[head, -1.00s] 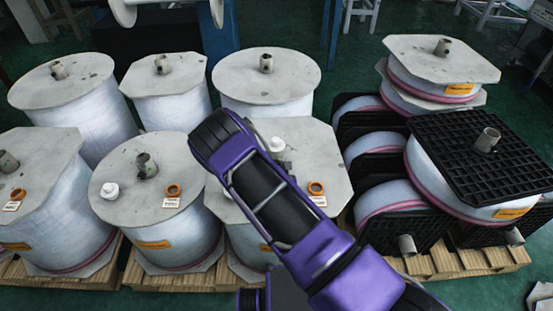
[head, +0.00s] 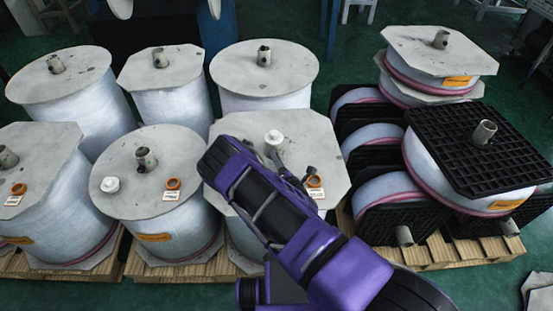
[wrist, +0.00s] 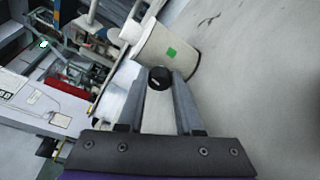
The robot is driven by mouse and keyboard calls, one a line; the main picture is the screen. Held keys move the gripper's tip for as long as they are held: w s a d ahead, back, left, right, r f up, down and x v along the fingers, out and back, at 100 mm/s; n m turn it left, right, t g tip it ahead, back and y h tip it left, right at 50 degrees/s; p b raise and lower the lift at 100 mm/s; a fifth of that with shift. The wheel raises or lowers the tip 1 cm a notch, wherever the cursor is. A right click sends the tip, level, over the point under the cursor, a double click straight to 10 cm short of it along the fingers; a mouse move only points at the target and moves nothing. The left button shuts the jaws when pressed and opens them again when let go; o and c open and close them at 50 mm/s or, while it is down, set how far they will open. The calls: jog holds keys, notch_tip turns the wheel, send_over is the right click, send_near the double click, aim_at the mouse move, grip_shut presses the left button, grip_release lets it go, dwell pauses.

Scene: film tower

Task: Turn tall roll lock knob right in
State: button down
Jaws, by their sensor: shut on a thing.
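In the wrist view my gripper (wrist: 162,80) has its two grey fingers closing in on a small round black knob (wrist: 160,75), which sits between the fingertips. The knob shows a pale mark on its face. Just beyond it is a pale cylindrical roll (wrist: 175,45) with a green square on it. I cannot tell whether the knob is fixed to this roll. In the head view my purple arm reaches over the front rolls, and its end is mostly hidden by the arm itself.
In the wrist view, machinery with metal bars (wrist: 85,75) and a white panel (wrist: 35,105) lie left; a bare grey surface (wrist: 265,60) fills the right. In the head view, large wrapped rolls (head: 265,75) stand on wooden pallets (head: 165,272), with black-plated rolls (head: 470,150) right.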

jog(key=shift+f+m, duration=0.1)
jog(key=shift+m, duration=0.3)
jog(key=c, duration=0.6)
grip_release()
jog(key=shift+s, duration=0.15)
jog(key=v, duration=1.6)
jog(key=shift+s+f, duration=0.1)
jog(key=shift+f, duration=0.2)
jog(key=shift+s+d+r, duration=0.15)
jog(key=shift+s+d, duration=0.15)
jog(key=shift+s, duration=0.15)
